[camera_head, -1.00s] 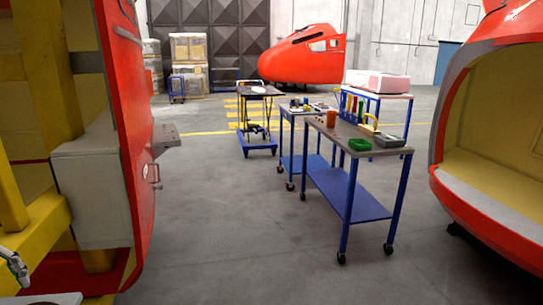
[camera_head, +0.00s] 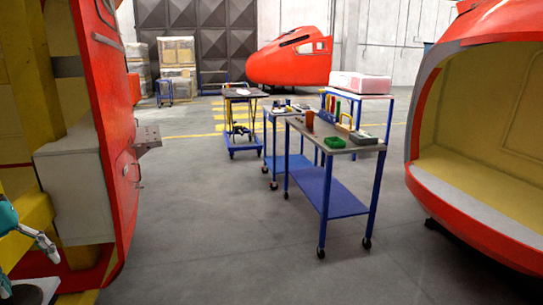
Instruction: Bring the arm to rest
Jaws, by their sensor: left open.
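My left gripper (camera_head: 47,244) shows at the lower left edge, small and grey, on the end of a teal arm part. It is open and nothing shows between its fingers. It is in front of the yellow frame and red shell of the near left nosecone (camera_head: 118,120). I cannot tell whether it touches anything. My right gripper is not in view.
An open red nosecone (camera_head: 470,210) is at right, another red nosecone (camera_head: 290,62) at the back. The grey floor (camera_head: 225,240) between is clear.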

